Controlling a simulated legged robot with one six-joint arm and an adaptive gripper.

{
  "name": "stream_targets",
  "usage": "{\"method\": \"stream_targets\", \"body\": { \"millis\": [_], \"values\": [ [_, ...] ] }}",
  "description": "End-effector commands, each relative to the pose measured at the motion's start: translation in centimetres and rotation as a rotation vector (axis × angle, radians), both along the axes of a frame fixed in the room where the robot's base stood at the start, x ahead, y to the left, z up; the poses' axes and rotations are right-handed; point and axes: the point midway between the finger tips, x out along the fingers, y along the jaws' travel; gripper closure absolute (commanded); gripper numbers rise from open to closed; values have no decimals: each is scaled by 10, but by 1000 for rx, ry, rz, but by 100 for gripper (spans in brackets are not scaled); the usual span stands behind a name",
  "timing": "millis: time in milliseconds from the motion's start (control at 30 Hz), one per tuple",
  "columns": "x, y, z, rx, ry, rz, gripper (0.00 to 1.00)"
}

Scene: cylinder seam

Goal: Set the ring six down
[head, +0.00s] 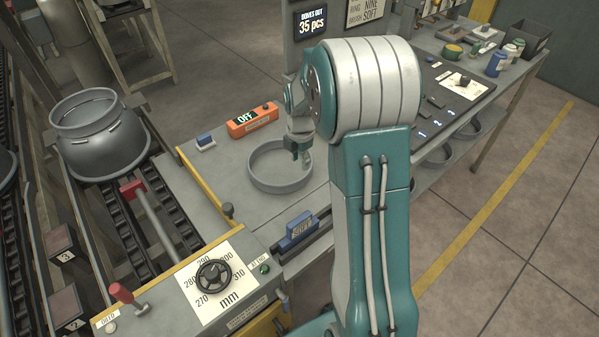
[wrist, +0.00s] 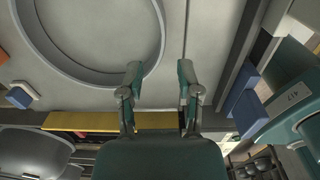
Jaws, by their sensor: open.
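A wide, low grey ring (head: 280,187) lies flat on the grey bench top; no number shows on it. My gripper (head: 302,150) is over the ring's right far side, pointing down. In the wrist view, the ring (wrist: 55,68) fills the upper left. My gripper (wrist: 160,70) is open there, with its left fingertip overlapping the ring's rim and its right fingertip outside the ring. Part of the rim shows between the fingertips. I cannot tell whether either finger touches it. My arm hides the bench to the right of the ring in the head view.
An orange box reading OFF (head: 252,121) and a small blue block (head: 205,141) stand behind the ring. A blue block (head: 299,225) sits in front. A dial panel (head: 222,283) is at front left. Rollers with a grey vessel (head: 103,140) run at left.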

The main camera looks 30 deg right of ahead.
Motion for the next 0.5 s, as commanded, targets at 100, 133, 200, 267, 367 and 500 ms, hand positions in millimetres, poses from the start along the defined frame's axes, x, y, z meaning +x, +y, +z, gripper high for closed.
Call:
{"method": "stream_targets", "body": {
  "millis": [100,133,200,267,367,500],
  "values": [
    [0,0,17,0,-1,0,55],
    [0,0,19,0,0,0,55],
    [0,0,23,0,0,-1,55],
    [-1,1,28,-1,-3,-11,55],
    [-8,10,46,-5,-27,-82,55],
    [-31,36,87,-2,-89,-302,55]
  ]
}}
